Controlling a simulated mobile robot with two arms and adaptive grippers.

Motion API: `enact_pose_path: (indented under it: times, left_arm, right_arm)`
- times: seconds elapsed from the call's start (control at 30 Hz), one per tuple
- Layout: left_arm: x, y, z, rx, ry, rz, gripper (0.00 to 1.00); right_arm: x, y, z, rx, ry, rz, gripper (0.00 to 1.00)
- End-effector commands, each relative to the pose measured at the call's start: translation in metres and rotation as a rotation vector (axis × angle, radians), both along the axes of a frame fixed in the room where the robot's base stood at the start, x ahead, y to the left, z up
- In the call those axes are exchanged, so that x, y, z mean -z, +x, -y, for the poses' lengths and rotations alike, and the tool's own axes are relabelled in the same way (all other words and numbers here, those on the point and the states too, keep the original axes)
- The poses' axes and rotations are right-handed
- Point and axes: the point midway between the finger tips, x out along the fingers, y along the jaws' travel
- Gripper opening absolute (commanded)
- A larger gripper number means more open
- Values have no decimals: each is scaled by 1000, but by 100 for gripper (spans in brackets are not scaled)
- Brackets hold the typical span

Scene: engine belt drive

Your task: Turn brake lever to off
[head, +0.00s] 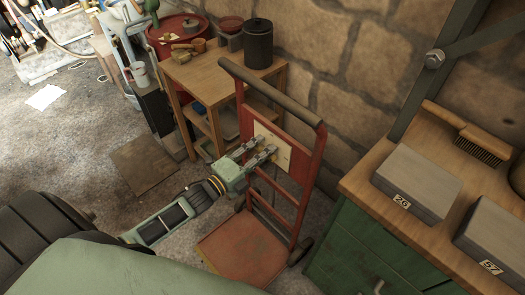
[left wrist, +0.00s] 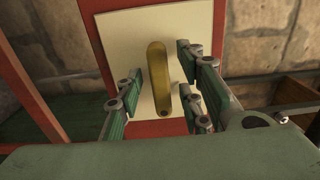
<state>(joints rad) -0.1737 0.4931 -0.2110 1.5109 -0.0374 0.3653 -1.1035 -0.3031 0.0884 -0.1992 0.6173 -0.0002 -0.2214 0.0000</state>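The brake lever (left wrist: 158,62) is a dull yellow bar on a cream plate (left wrist: 115,38), seen in the left wrist view. It stands nearly upright, its top leaning slightly left. The plate is on a red board of the red hand truck (head: 311,185), and also shows in the head view (head: 284,154). My left gripper (head: 265,151) is open in front of the plate. In the left wrist view its fingers (left wrist: 160,98) stand on both sides of the lever, with gaps. In the head view the gripper mostly hides the lever. My right gripper is not in view.
A wooden table (head: 205,80) with a dark pot (head: 258,44) stands behind the truck. A green cabinet (head: 350,250) with a wooden top and grey numbered blocks (head: 418,180) is at the right. A stone wall is behind. A brown board (head: 143,163) lies on the floor.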

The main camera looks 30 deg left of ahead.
Motion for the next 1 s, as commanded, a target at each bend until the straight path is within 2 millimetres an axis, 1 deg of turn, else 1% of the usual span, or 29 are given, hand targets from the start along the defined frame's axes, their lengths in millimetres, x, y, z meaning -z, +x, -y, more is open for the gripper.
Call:
enact_pose_path:
  times: [0.1,0.3,0.47,0.7,1.0]
  left_arm:
    - [0,3,1,0,0,0,34]
    - [0,3,1,0,-1,-1,34]
    - [0,3,1,0,-1,-1,20]
    - [0,3,1,0,-1,-1,0]
    - [0,3,1,0,-12,-4,0]
  right_arm:
    - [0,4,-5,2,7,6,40]
    - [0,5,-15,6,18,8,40]
    - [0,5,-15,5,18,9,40]
    - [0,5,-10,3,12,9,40]
    - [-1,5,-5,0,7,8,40]
